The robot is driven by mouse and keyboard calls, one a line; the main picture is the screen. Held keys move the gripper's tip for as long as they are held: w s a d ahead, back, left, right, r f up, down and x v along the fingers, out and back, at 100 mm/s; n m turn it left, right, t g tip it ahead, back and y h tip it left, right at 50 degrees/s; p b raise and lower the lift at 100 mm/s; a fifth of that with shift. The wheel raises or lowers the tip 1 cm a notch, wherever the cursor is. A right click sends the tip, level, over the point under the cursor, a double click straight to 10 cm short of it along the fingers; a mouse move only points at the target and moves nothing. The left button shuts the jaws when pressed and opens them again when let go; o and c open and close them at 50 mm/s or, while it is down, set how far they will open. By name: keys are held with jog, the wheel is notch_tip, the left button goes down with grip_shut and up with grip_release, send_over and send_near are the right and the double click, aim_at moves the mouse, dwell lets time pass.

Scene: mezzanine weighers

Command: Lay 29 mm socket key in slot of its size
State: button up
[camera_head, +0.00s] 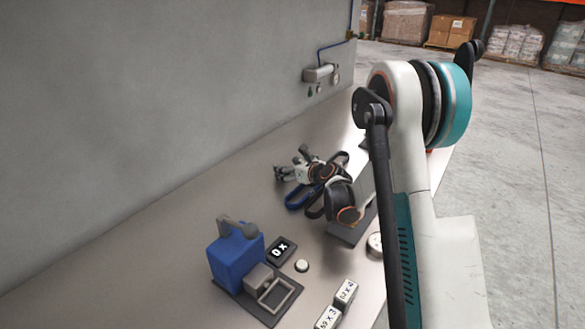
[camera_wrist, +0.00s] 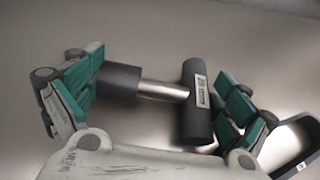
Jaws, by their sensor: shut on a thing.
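My gripper (camera_wrist: 165,98) is shut on a T-shaped socket key (camera_wrist: 160,91), with one finger at the dark socket end and the other at the dark crossbar handle. A bright metal shaft joins the two ends. The handle carries a small pale label, too small to read. In the head view my gripper (camera_head: 282,172) is over the far part of the bench, and the key cannot be made out there. No slot can be identified for certain. A dark flat piece (camera_head: 343,236) lies partly hidden behind my arm.
The pale bench (camera_head: 150,240) runs along a grey wall. A blue box (camera_head: 234,262), a display (camera_head: 281,250), a white button (camera_head: 302,265) and labelled blocks (camera_head: 345,291) stand at the near end. A dark-rimmed loop (camera_wrist: 292,148) shows at the wrist view's right edge.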

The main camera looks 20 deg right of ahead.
jog(key=o, duration=0.8)
jog(key=shift+f, duration=0.15)
jog(key=shift+o, duration=0.2)
